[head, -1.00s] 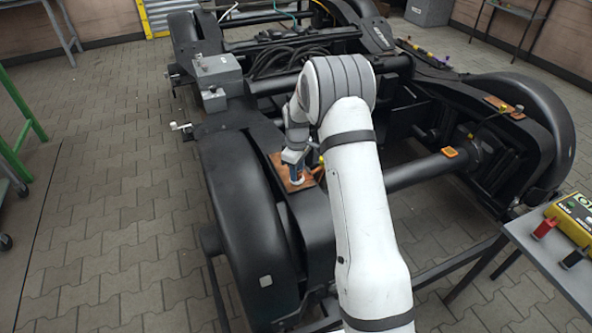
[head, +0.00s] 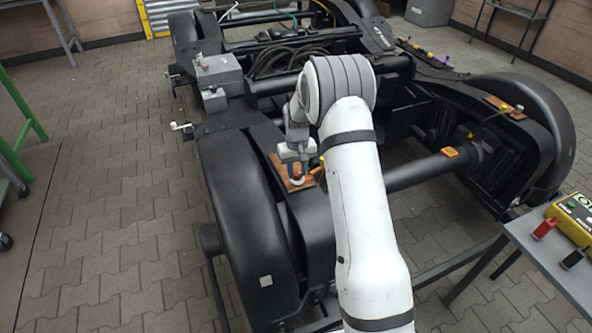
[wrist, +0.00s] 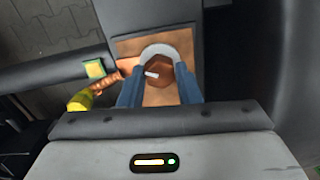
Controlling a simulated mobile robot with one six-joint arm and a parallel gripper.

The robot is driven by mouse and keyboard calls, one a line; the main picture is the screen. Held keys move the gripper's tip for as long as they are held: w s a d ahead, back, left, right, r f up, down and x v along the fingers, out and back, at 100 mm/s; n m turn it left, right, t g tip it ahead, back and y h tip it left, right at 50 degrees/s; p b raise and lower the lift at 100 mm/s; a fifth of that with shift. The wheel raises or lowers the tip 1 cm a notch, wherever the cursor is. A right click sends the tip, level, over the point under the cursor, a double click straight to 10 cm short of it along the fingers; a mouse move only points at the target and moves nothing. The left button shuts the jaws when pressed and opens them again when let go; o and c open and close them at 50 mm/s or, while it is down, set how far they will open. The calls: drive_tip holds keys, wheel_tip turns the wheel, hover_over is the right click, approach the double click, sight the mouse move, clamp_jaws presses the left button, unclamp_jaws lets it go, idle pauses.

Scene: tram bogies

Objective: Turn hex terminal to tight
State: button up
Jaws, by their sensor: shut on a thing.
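The hex terminal (wrist: 159,71) is a brown hexagonal head with a short white mark, seen from above in the wrist view. It sits on a copper-coloured plate (wrist: 130,47) on the black bogie frame. My gripper (wrist: 160,84) is shut on the hex terminal, with a blue finger on either side of it. A pale ring shows around the far side of the terminal. In the head view my gripper (head: 296,172) is low over the copper plate (head: 277,164), and the fingers mostly hide the terminal.
A yellow-sleeved cable lug (wrist: 82,100) lies close to the left finger. A black wheel cover (head: 228,215) stands left of the plate, and a black axle tube (head: 412,171) runs to the right. A table with a yellow device (head: 572,218) is at the right edge.

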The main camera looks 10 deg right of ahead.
sight(297, 172)
drive_tip(key=m, duration=0.6)
drive_tip(key=shift+m, duration=0.3)
drive_tip(key=m, duration=0.5)
drive_tip(key=shift+m, duration=0.4)
drive_tip(key=o, duration=1)
wheel_tip(297, 172, up, 7)
drive_tip(key=shift+f+p, duration=0.1)
drive_tip(key=shift+p, duration=0.2)
drive_tip(key=shift+r, duration=0.5)
